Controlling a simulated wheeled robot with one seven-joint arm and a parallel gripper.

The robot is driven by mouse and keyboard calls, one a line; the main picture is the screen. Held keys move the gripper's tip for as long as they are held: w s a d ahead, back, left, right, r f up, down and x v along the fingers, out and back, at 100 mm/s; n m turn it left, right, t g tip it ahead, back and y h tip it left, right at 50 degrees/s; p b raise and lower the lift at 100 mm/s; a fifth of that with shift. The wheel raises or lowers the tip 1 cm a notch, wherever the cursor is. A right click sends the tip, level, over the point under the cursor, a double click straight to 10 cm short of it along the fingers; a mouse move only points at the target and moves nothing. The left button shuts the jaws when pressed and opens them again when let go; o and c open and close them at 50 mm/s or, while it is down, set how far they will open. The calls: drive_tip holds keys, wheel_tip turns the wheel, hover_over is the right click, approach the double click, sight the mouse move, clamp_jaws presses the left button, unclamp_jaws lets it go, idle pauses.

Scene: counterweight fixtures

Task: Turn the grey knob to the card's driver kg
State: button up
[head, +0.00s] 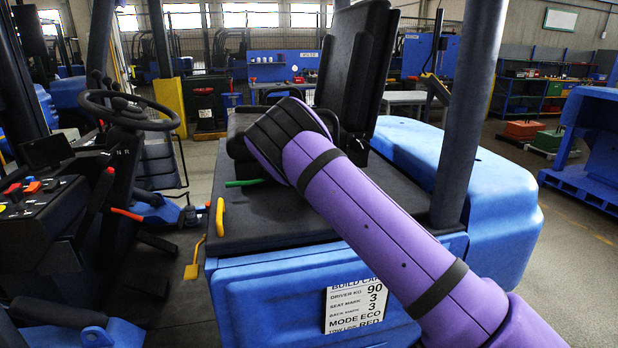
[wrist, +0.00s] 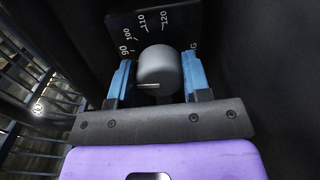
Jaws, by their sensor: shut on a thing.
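The grey knob (wrist: 158,68) sits between the two blue fingers of my gripper (wrist: 159,80) in the wrist view, and the gripper is shut on it. A white line on the knob points left. Behind the knob is a dark dial plate (wrist: 180,20) marked 90, 100, 110, 120 and KG. The 90 is at the left, above the line's end; I cannot tell exactly which mark the line meets. The build card (head: 355,305) in the head view reads driver kg 90. In that view my arm hides the knob and my fingers.
The black seat back (head: 357,65) stands upright close behind my arm's end. The steering wheel (head: 128,110) and a console with red switches (head: 35,190) are at the left. A yellow lever (head: 220,217) and a dark post (head: 470,110) flank the seat base.

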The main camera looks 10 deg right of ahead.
drive_tip(key=shift+m, duration=0.6)
drive_tip(key=o, duration=0.9)
drive_tip(key=s, duration=1.1)
drive_tip(key=shift+r, duration=0.15)
drive_tip(key=shift+w, duration=0.1)
